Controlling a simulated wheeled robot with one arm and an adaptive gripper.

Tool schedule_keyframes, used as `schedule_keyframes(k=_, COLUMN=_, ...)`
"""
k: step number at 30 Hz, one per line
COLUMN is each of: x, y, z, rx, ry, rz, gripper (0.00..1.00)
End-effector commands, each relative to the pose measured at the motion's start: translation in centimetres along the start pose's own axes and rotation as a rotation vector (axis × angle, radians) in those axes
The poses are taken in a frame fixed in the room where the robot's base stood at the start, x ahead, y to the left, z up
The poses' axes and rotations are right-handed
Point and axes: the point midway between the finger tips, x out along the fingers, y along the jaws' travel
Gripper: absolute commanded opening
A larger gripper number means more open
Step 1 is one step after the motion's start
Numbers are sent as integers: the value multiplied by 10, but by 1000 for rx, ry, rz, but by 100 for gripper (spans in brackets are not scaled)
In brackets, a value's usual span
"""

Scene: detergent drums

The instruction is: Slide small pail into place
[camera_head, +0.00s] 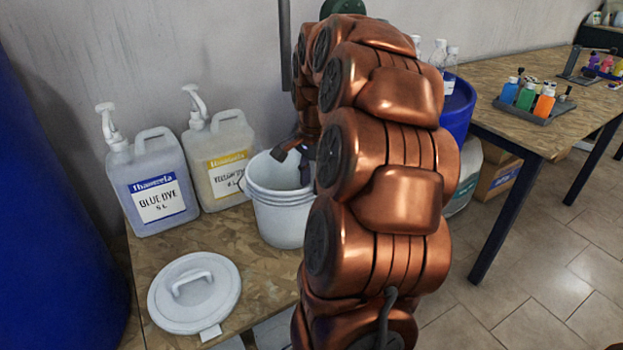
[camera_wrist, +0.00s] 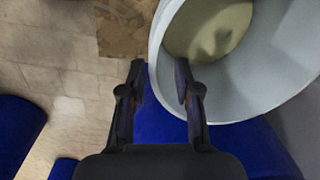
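The small white pail (camera_head: 281,222) stands on the wooden table (camera_head: 255,262), lidless and open at the top. Its right side is hidden by my arm. In the wrist view the pail's rim and wall (camera_wrist: 275,95) fill the upper right, with a pale yellowish bottom inside. My gripper (camera_wrist: 160,70) is open at the pail's near-left wall. The right finger overlaps the pail's opening and the left finger is outside, with the rim between them. I cannot tell whether either finger touches. In the head view my gripper (camera_head: 306,158) shows partly at the pail's top.
A blue dye jug (camera_head: 150,185) and a yellow-labelled jug (camera_head: 219,160) stand left of the pail. A white lid (camera_head: 194,292) lies on the table in front. Blue drums stand at far left (camera_head: 50,220) and behind my arm (camera_head: 459,105). Another table (camera_head: 500,118) is at right.

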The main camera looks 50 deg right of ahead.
Motion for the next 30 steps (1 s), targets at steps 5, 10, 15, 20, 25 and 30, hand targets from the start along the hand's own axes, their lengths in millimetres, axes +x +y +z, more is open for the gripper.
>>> schedule_keyframes(k=5, x=15, y=1, z=1, rx=-2, ry=-2, rz=4, gripper=32)
schedule_keyframes(k=10, x=38, y=0, z=2, rx=-3, ry=-4, rz=4, gripper=32)
schedule_keyframes(k=15, x=61, y=0, z=2, rx=-3, ry=-2, rz=1, gripper=32)
schedule_keyframes(k=20, x=74, y=1, z=2, rx=-3, ry=-3, rz=3, gripper=32)
schedule_keyframes(k=25, x=75, y=0, z=2, rx=-3, ry=-2, rz=2, gripper=32)
schedule_keyframes(k=30, x=75, y=0, z=2, rx=-3, ry=-1, rz=1, gripper=27)
